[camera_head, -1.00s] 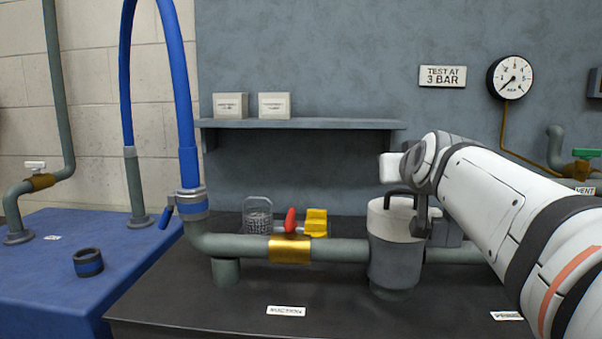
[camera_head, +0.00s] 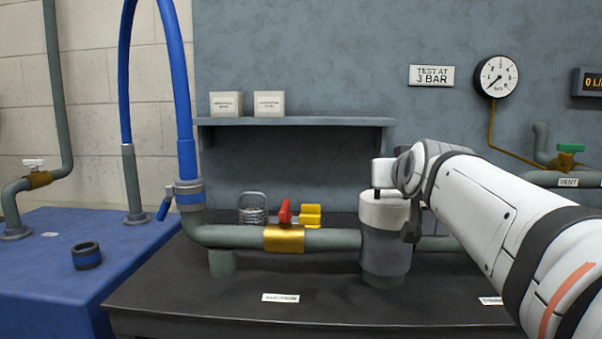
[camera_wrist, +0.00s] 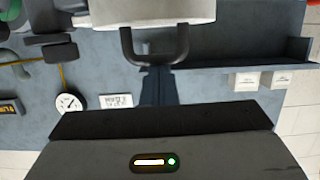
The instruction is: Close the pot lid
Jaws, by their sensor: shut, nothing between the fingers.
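The pot (camera_head: 383,256) is a grey upright cylinder set in the pipe run on the dark bench. Its pale grey lid (camera_head: 384,212) sits level on top in the head view; I cannot tell whether it is fully locked. In the wrist view the pale lid (camera_wrist: 150,10) is at the top edge, with its dark loop handle (camera_wrist: 182,48) pointing down toward my gripper. My gripper (camera_wrist: 158,74) is shut and empty, with its tips close to the handle; contact is unclear.
A pipe with a brass valve (camera_head: 284,239) and red handle runs left of the pot. A shelf (camera_head: 295,122) with two boxes is above.

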